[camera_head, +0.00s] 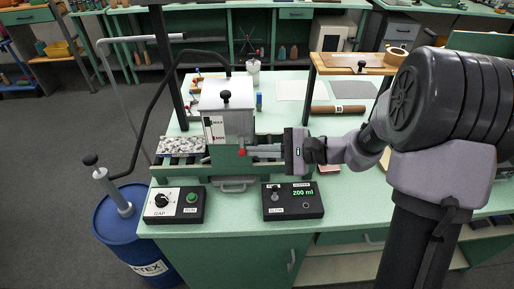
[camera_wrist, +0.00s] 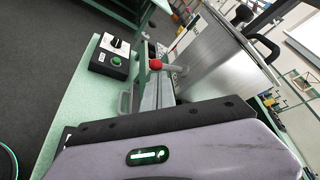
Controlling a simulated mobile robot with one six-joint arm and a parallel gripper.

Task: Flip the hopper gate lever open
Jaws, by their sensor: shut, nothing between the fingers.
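The hopper (camera_head: 226,118) is a silver-white box with a black-knobbed lid, standing on a green machine frame on the bench. The gate lever shows as a red ball knob (camera_head: 242,152) low on the hopper's front right. My gripper (camera_head: 257,150) comes in from the right, its fingers shut and empty, pointing left at the knob. In the wrist view the red knob (camera_wrist: 155,65) is just beyond the fingers, beside the hopper wall (camera_wrist: 218,58). I cannot tell whether the fingertips touch it. The lever's shaft is mostly hidden.
A speckled tray (camera_head: 181,146) is left of the hopper. A blue latex drum (camera_head: 135,235) stands at the front left. A small wooden-topped shelf (camera_head: 350,64) is behind right.

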